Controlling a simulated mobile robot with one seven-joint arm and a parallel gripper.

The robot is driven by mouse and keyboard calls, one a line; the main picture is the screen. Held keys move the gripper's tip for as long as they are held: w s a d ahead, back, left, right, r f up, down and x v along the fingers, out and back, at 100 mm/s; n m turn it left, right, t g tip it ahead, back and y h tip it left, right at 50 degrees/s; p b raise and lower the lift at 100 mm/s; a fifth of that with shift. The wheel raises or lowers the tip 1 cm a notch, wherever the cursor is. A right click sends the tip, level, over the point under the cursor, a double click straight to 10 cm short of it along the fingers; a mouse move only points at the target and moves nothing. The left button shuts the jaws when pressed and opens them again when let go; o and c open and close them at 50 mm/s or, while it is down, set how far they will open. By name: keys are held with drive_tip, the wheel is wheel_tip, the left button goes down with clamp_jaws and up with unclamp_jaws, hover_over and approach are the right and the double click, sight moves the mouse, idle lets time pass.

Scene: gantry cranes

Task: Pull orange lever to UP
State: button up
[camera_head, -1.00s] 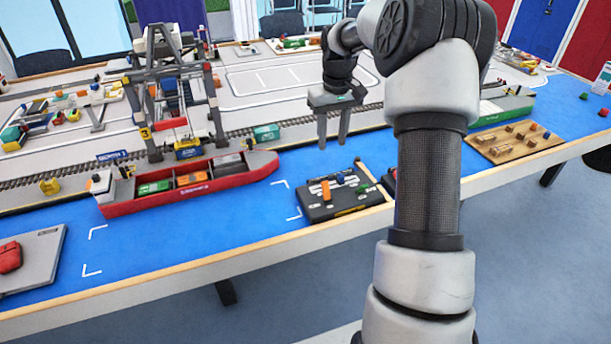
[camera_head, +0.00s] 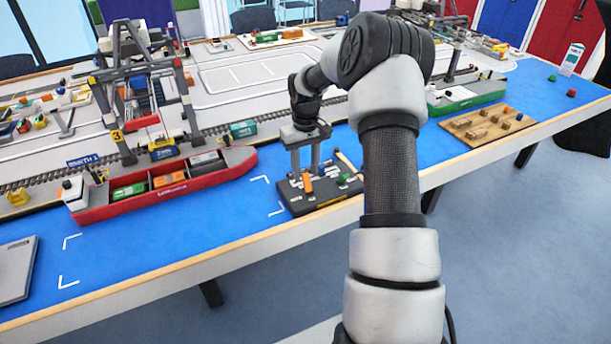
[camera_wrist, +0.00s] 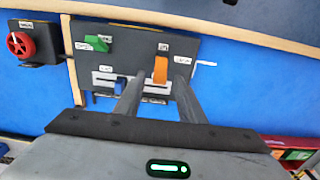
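The orange lever (camera_head: 308,184) stands on a dark control console (camera_head: 325,200) near the table's front edge. In the wrist view, the orange lever (camera_wrist: 160,69) lies between my two fingertips, a little nearer the right finger. My gripper (camera_head: 305,171) is over the console, pointing down; its fingers are apart in the wrist view (camera_wrist: 158,75). I cannot tell whether either finger touches the lever. A green lever (camera_wrist: 98,43) and a blue lever (camera_wrist: 121,86), partly hidden by a finger, share the console. The small labels are too blurred to read.
A black box with a red knob (camera_wrist: 20,44) sits beside the console. A red ship (camera_head: 165,190) lies left of it, with a gantry crane (camera_head: 140,90) behind. A wooden tray (camera_head: 487,125) and green ship (camera_head: 466,95) are to the right. Blue table between ship and console is clear.

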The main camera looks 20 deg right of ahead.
sight(307, 184)
drive_tip(key=shift+f, duration=1.2)
clamp_jaws()
